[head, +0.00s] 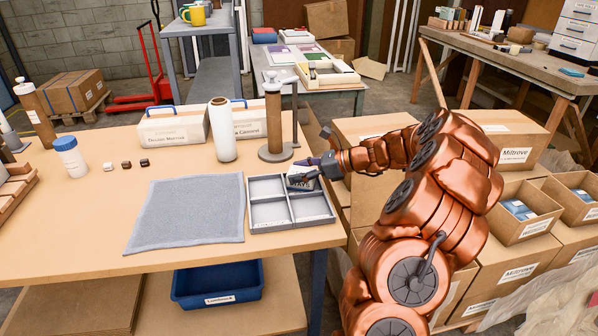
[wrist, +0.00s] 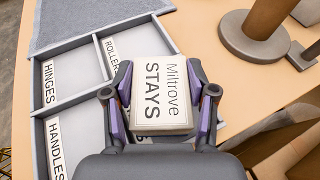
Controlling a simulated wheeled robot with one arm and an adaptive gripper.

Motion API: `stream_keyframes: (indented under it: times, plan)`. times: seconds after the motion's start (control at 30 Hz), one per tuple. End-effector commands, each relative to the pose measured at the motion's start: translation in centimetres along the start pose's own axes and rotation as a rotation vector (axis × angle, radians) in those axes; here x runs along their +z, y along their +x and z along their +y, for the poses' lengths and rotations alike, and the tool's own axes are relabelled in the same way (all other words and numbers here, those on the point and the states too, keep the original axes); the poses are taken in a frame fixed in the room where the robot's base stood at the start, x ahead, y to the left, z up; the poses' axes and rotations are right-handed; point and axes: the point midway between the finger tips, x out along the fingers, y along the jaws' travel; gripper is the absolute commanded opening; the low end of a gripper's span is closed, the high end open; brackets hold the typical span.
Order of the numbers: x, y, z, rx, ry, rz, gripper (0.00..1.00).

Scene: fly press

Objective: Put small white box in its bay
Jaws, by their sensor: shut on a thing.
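The small white box (wrist: 160,95), printed "Miltrove STAYS", is held between the two fingers of my gripper (wrist: 159,72). In the head view the box (head: 302,178) is at the far right bay of the grey divided tray (head: 291,223). In the wrist view other bays of the tray (wrist: 88,122) carry labels HINGES, ROLLERS (partly covered) and HANDLES, and look empty. The box and my gripper cover most of the remaining bay and any label there. I cannot tell whether the box touches the bay floor or is above it.
A grey-blue cloth (head: 188,212) lies left of the tray. Behind the tray stand a brown post on a round base (head: 274,125) and a white roll (head: 222,130). Cardboard boxes (head: 513,150) are stacked at the right. A blue bin (head: 217,284) sits below the tabletop.

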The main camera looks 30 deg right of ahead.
Motion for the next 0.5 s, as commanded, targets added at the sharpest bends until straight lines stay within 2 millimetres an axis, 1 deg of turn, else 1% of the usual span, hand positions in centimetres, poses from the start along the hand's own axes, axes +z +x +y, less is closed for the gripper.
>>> stream_keyframes:
  times: [0.1,0.13,0.37,0.5]
  plan:
    - [-0.09,0.05,-0.01,0.000,0.000,-0.001,0.09]
    - [-0.18,0.07,0.00,0.000,0.000,0.000,0.58]
    - [-0.16,0.08,0.01,0.000,0.000,0.000,0.82]
    - [-0.16,0.08,0.01,0.000,0.000,0.000,0.82]
